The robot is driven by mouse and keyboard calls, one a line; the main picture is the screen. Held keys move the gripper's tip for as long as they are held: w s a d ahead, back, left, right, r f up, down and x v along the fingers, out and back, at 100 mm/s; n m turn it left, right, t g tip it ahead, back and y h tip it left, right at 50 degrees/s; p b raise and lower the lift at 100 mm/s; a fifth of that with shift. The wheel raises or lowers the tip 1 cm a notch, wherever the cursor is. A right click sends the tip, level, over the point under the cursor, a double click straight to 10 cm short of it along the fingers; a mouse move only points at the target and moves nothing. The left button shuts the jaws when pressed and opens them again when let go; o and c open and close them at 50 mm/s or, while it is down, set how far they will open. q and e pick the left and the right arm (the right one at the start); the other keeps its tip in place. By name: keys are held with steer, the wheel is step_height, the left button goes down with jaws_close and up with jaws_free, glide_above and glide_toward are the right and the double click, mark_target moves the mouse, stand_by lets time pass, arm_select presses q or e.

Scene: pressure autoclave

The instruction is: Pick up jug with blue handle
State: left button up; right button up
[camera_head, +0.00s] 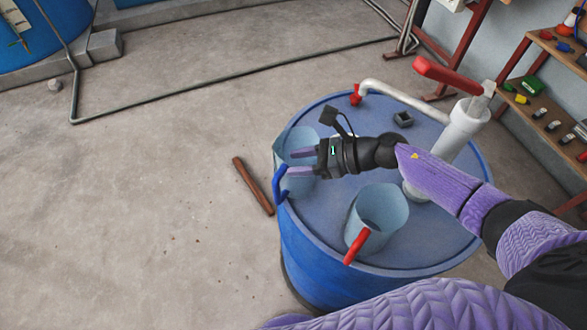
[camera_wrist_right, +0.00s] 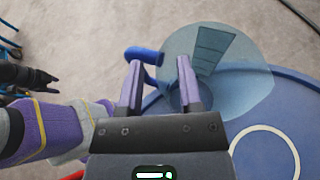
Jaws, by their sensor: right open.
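The jug with the blue handle is translucent blue-grey and stands upright near the left rim of the blue barrel lid in the head view (camera_head: 283,147). It also shows in the wrist view (camera_wrist_right: 240,72). Its blue handle (camera_head: 278,184) points to the front left; the wrist view shows it too (camera_wrist_right: 143,54). My right gripper (camera_head: 297,163) is open at the jug, its purple fingers overlapping the jug and handle. In the wrist view the fingers (camera_wrist_right: 159,72) are apart, with part of the handle showing between them. I cannot tell whether they touch. A dark gripper, apparently my left (camera_wrist_right: 32,76), shows at the left edge; its jaws are unclear.
A second jug with a red handle (camera_head: 377,215) stands on the blue barrel (camera_head: 330,255), close to my right forearm. A white pipe with a red lever (camera_head: 465,122) rises behind. A brown bar (camera_head: 253,186) lies on the floor left of the barrel. Shelves (camera_head: 540,112) stand at right.

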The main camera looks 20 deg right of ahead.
jaws_close()
stand_by(0.5)
steer(key=shift+s+f, duration=0.1)
stand_by(0.8)
